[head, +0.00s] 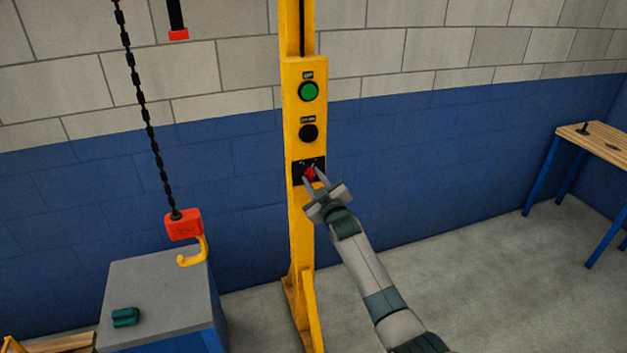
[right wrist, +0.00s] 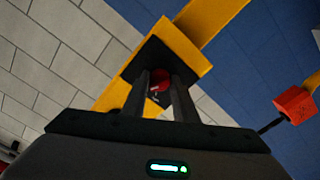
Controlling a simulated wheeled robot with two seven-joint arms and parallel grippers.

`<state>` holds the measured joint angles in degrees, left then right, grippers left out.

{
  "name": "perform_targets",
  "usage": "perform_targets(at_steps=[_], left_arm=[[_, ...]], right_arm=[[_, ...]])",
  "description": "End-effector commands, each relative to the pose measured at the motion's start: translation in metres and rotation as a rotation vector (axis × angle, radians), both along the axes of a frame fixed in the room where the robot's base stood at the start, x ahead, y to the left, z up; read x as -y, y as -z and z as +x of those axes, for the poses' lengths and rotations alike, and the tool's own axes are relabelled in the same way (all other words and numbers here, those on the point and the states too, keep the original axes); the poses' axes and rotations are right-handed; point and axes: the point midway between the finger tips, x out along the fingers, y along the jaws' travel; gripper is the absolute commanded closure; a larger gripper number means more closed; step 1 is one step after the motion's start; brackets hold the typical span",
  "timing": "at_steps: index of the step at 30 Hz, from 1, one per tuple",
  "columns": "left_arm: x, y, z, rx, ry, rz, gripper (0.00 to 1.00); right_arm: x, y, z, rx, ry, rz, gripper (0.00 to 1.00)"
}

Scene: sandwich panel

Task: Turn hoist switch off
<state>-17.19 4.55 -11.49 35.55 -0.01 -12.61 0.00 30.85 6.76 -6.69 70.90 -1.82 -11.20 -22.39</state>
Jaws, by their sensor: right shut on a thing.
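The hoist switch is a red knob (head: 310,173) on a black plate (head: 297,172), low on the yellow control post (head: 301,225). In the right wrist view the red knob (right wrist: 160,80) sits between the two fingers. My right gripper (head: 313,176) is at the plate, shut on the red knob, with one finger on each side. The fingers partly hide the knob, and I cannot read its position for certain. My left gripper is not in view.
Above the switch are a green button (head: 309,91) and a black button (head: 309,132). A chain with a red block (head: 183,224) and yellow hook (head: 194,252) hangs left, over a grey-topped table (head: 160,283). A wooden bench (head: 598,140) stands far right.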

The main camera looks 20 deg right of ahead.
Motion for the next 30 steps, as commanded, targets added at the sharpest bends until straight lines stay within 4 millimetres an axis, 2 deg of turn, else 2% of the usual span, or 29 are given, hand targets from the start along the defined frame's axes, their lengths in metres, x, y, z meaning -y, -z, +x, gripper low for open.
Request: perform_targets(at_steps=[8, 30], left_arm=[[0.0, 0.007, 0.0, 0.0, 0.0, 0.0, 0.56], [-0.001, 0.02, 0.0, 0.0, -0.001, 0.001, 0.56]], right_arm=[[0.0, 0.001, 0.0, 0.006, -0.001, -0.163, 0.96], [0.001, 0.0, 0.0, 0.026, 0.0, -0.825, 0.96]])
